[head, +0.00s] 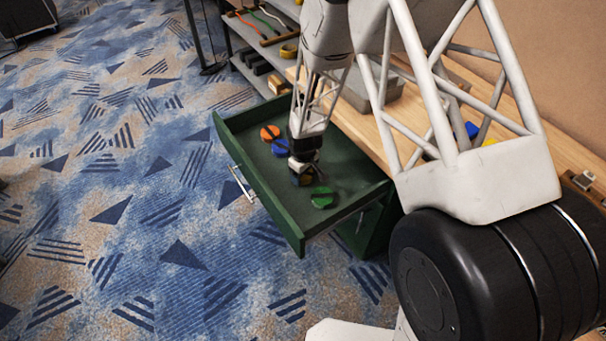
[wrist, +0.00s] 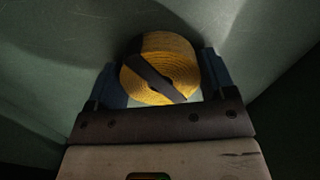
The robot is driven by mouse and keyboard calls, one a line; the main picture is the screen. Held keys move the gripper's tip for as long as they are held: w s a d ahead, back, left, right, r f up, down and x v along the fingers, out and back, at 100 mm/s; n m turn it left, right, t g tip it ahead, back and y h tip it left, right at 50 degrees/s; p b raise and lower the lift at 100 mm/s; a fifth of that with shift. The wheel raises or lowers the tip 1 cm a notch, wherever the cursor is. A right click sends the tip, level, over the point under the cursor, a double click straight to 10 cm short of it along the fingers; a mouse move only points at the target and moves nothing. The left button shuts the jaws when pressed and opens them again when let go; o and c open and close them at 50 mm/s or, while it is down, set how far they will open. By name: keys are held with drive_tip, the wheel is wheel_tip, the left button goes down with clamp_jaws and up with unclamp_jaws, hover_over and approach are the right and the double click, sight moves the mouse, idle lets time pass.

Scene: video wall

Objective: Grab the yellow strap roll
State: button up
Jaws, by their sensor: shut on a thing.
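The yellow strap roll (wrist: 172,62) is a coiled yellow band with a dark strip across it. In the wrist view it sits between the two blue fingers of my gripper (wrist: 165,85), which is shut on it. In the head view my gripper (head: 303,168) reaches down into the open green drawer (head: 222,130). Only a small part of the yellow roll (head: 305,180) shows there, below the gripper and low in the drawer. I cannot tell whether the roll touches the drawer floor.
An orange roll (head: 270,132) and a blue roll (head: 282,148) lie in the drawer behind my gripper, and a green roll (head: 323,198) lies close in front. The drawer walls surround them. A wooden worktop (head: 365,130) is to the right. Patterned carpet (head: 130,200) is clear at the left.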

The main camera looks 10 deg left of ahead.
drive_tip(key=shift+r, duration=5)
